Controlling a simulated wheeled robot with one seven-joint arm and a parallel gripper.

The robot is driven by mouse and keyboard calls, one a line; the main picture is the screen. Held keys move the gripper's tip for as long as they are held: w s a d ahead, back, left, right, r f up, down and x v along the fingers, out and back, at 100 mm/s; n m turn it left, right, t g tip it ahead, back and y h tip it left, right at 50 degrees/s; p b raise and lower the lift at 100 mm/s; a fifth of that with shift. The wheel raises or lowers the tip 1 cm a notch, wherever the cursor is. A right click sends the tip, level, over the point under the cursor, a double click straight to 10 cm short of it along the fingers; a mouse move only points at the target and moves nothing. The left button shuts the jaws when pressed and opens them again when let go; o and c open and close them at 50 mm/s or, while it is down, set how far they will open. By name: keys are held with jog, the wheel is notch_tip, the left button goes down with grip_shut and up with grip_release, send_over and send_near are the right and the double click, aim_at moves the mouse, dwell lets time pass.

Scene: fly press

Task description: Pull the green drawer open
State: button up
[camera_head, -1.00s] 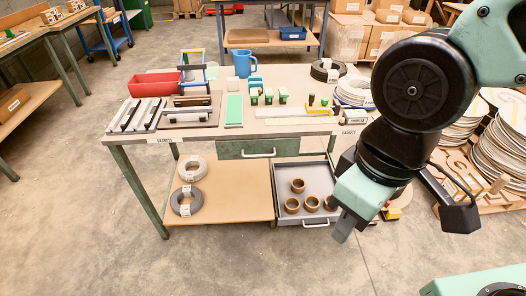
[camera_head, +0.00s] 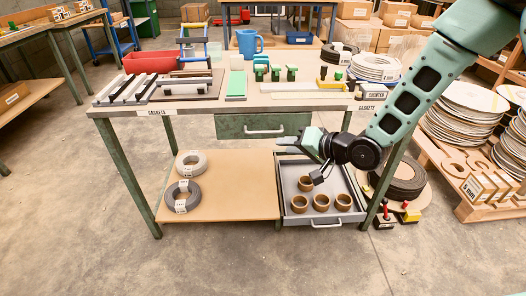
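The green drawer (camera_head: 232,127) sits under the right half of the table top (camera_head: 190,107), its front about flush with the table's front edge, so it looks closed. Its pale bar handle (camera_head: 264,131) runs across the middle of the front.
Below, a grey tray drawer (camera_head: 347,214) with brown rings (camera_head: 321,202) stands out beside a wooden shelf (camera_head: 235,190) holding two grey rolls (camera_head: 181,196). Black discs (camera_head: 402,178) lie right of the table leg. The floor in front is clear.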

aim_at(263, 132)
jog(key=w+d+f+m+t+y+b, duration=0.35)
jog(key=d+f+m+t+b, duration=0.2)
jog(key=f, duration=0.35)
jog(key=shift+m+g+y, duration=0.25)
jog(key=shift+y, duration=0.2)
jog(key=x, duration=0.5)
jog(key=b+x, duration=0.1)
jog(key=x, duration=0.5)
jog(key=b+x, duration=0.1)
jog(key=x, duration=0.5)
jog(key=shift+d+r, duration=0.1)
jog(key=shift+r, duration=0.25)
grip_shut()
